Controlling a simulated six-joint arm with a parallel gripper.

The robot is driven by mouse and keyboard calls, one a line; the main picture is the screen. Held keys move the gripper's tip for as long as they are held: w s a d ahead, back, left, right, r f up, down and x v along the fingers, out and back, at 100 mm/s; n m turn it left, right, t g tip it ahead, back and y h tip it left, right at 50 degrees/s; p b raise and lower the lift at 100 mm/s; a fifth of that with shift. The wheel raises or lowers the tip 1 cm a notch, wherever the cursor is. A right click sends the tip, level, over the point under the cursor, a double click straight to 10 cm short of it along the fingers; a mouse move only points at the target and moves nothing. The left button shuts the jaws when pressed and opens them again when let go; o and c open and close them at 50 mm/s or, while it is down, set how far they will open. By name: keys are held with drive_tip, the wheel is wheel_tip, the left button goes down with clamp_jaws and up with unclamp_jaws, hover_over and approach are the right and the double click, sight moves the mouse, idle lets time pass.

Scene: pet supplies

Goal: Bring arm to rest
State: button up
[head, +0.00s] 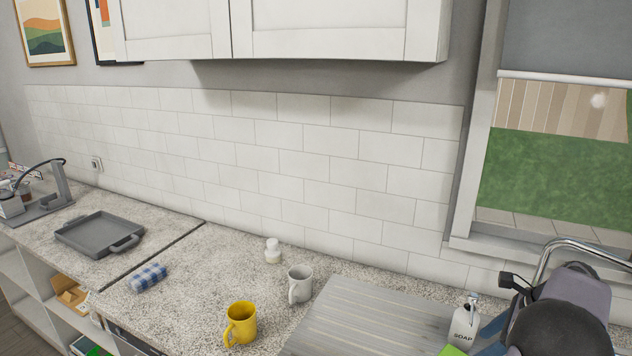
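Part of my arm (562,325) shows at the bottom right, as a dark rounded joint with a grey-purple link and a small black bracket. It is in front of the sink area and hides part of the faucet (572,245). I cannot make out my gripper's fingers in this view, nor whether anything is held.
A soap bottle (465,322) stands left of my arm, by a grey board (345,318). A yellow mug (240,323), a grey mug (300,284), a white bottle (273,250), a blue checked roll (147,278) and a grey tray (100,234) are further left.

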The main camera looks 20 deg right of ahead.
drive_tip(key=w+a+f+n+g, duration=0.1)
drive_tip(key=w+a+n+g, duration=0.1)
drive_tip(key=a+n, duration=0.75)
drive_tip(key=w+a+f+n+g, duration=0.15)
drive_tip(key=a+n, duration=0.35)
drive_tip(key=a, duration=1)
drive_tip(key=s+a+f+n+h, duration=0.1)
drive_tip(key=s+a+f+n, duration=0.1)
drive_tip(key=s+a+n, duration=0.3)
drive_tip(key=s+a+f+n+g+h+b, duration=0.1)
drive_tip(key=s+a+f+n, duration=0.2)
drive_tip(key=a+n, duration=0.6)
drive_tip(key=shift+s+a+n, duration=0.3)
drive_tip(key=shift+s+n, duration=0.35)
drive_tip(key=shift+s, duration=0.3)
drive_tip(key=shift+f, duration=0.1)
